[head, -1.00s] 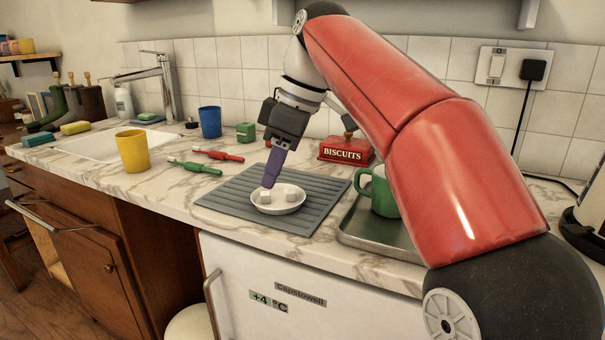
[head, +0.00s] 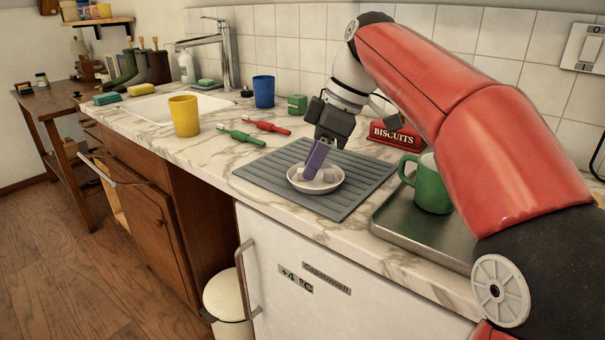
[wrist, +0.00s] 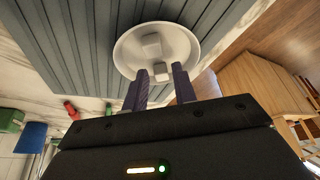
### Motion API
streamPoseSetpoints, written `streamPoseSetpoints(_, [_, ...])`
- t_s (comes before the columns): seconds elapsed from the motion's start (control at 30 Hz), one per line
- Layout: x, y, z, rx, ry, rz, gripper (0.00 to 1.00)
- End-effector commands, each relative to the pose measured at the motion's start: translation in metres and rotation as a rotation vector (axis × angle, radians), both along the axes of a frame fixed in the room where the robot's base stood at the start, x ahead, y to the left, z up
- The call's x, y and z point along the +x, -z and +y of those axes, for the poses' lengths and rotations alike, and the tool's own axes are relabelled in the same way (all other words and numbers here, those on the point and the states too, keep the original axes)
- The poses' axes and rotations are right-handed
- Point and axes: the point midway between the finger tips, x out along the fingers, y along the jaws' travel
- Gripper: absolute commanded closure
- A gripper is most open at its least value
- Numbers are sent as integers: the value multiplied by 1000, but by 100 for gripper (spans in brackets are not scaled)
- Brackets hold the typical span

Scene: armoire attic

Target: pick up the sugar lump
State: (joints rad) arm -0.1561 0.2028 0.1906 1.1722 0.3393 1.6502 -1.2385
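A white dish (head: 316,187) stands on the grey ribbed mat and holds two white sugar lumps. In the wrist view, one lump (wrist: 152,44) lies near the dish's middle, beyond my fingertips. The other lump (wrist: 161,73) lies between the tips of my gripper (wrist: 161,76), with a gap showing to each purple finger. In the head view, my gripper (head: 312,173) points down into the dish, and its finger partly hides the lumps. My gripper is open. The dish's rim also shows in the wrist view (wrist: 124,52).
The grey mat (head: 260,172) is clear around the dish. To the right are a metal tray (head: 410,228) with a green mug (head: 432,185), and a red biscuit tin (head: 395,137) behind. Green (head: 240,137) and red (head: 267,127) tools and a yellow cup (head: 184,116) lie left.

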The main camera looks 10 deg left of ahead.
Motion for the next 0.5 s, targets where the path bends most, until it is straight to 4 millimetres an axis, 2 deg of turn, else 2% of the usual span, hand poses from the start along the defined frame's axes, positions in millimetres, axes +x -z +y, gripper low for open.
streamPoseSetpoints(0.3, [0, 6, 3, 0, 0, -1, 73])
streamPoseSetpoints(0.5, [0, 6, 3, 0, 1, -1, 99])
